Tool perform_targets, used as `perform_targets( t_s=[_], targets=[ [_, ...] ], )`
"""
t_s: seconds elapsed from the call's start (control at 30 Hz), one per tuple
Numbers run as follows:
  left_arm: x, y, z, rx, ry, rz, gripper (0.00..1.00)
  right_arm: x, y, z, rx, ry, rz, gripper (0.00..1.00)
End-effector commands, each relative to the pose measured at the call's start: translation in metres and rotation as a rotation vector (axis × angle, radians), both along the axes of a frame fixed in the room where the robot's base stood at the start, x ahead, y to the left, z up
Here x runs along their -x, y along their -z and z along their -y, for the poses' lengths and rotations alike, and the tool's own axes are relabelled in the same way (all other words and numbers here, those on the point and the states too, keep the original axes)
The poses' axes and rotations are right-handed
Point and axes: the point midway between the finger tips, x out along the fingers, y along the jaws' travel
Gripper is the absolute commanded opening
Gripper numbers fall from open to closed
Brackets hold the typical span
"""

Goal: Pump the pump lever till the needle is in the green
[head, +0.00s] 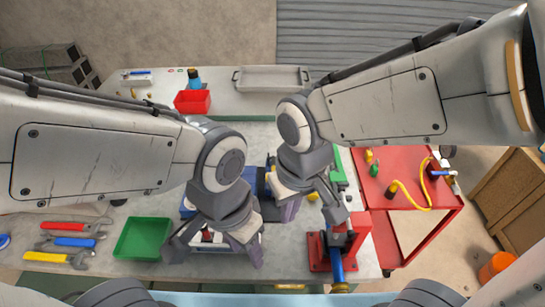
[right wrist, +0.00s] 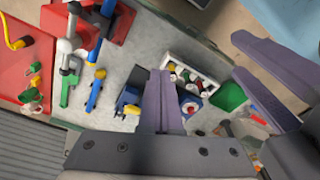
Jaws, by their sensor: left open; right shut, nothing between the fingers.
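The pump stands on a red base (head: 318,252) at the front right of the bench. Its blue lever (head: 336,262) has a yellow end pointing towards me. The red base also shows at the top of the right wrist view (right wrist: 122,22). My right gripper (head: 290,211) is shut and empty, left of the pump and apart from the lever; its closed fingers (right wrist: 160,102) show in the right wrist view. My left gripper (head: 243,250) is open and empty further left, its spread fingers at the right of the wrist view. I cannot make out the gauge needle; my arms hide much of the middle.
A green tray (head: 145,238) and several wrenches (head: 72,242) lie at the left. A red bin (head: 192,102) and grey tray (head: 272,78) are at the back. A red cart (head: 410,165) with a yellow hose (head: 424,207) stands right. A white box (right wrist: 190,72) lies between the grippers.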

Motion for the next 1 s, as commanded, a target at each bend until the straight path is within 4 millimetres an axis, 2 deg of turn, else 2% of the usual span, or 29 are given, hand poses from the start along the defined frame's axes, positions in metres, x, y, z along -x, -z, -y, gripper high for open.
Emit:
perform_targets(
  t_s=[0.03,0.1,0.2,0.33,0.47,0.8,1.0],
  targets=[
    [0.000,-0.026,0.000,0.001,0.000,0.001,0.50,-0.030,-0.024,-0.007,0.006,0.073,0.022,0.00],
    [0.000,-0.041,0.000,0.001,0.001,0.001,0.50,-0.071,-0.037,-0.015,0.008,0.175,0.063,0.00],
    [0.000,-0.058,0.000,0.001,0.001,0.001,0.50,-0.121,-0.049,-0.022,0.002,0.302,0.112,0.00],
    [0.000,-0.070,0.000,0.001,0.002,0.001,0.50,-0.165,-0.054,-0.026,-0.009,0.410,0.159,0.00],
    [0.000,-0.072,0.000,0.001,0.002,0.001,0.50,-0.180,-0.053,-0.027,-0.016,0.452,0.178,0.00],
    [0.000,-0.071,0.000,0.000,0.002,0.000,0.50,-0.181,-0.050,-0.028,-0.017,0.453,0.177,0.00],
    [0.000,-0.080,0.000,0.001,0.003,0.001,0.50,-0.186,-0.030,-0.027,-0.013,0.454,0.172,0.00]
  ],
)
